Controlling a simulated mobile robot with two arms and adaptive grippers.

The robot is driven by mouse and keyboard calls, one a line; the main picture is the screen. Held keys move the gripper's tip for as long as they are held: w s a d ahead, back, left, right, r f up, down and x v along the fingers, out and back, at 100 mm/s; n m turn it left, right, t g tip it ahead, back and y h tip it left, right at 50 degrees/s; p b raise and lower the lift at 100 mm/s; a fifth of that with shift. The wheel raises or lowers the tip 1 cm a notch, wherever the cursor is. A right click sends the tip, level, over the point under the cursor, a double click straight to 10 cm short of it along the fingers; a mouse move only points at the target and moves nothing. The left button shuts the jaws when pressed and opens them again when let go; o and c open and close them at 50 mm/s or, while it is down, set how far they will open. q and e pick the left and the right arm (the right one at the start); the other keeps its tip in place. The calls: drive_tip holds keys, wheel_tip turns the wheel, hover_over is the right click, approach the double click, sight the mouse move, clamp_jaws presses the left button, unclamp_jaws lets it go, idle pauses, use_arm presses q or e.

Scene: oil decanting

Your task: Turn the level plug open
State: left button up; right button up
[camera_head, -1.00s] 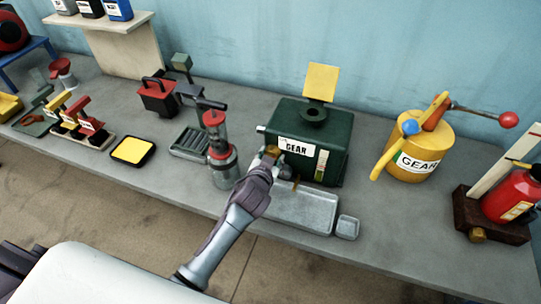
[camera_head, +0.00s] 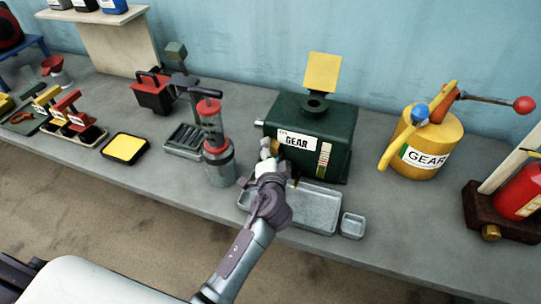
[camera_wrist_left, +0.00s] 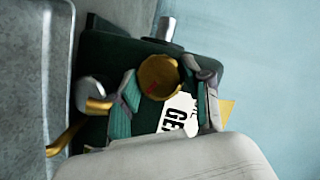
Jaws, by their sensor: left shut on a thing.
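The dark green gear-oil case (camera_head: 312,130) stands on the bench with a white GEAR label and a yellow flap raised on top. In the left wrist view the case (camera_wrist_left: 100,62) fills the middle. The round brass level plug (camera_wrist_left: 158,76), with a red mark on its face, sits on the case front beside the label. My left gripper (camera_head: 268,156) is at the lower left of the case front. In the wrist view its teal-padded fingers (camera_wrist_left: 164,84) are on either side of the plug, shut on it. My right gripper is out of view.
A grey metal tray (camera_head: 318,210) lies below the case, with a small dish (camera_head: 353,225) beside it. A clear pump cylinder with red fittings (camera_head: 212,130) stands close left of my gripper. A yellow GEAR can (camera_head: 430,145) stands to the right. A brass spout (camera_wrist_left: 68,136) is near the plug.

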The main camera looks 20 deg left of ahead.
use_arm(q)
drive_tip(key=shift+m, duration=0.4)
drive_tip(key=o, duration=1.2)
drive_tip(key=shift+c, duration=0.2)
drive_tip(key=v, duration=1.2)
drive_tip(key=shift+d+f, duration=0.15)
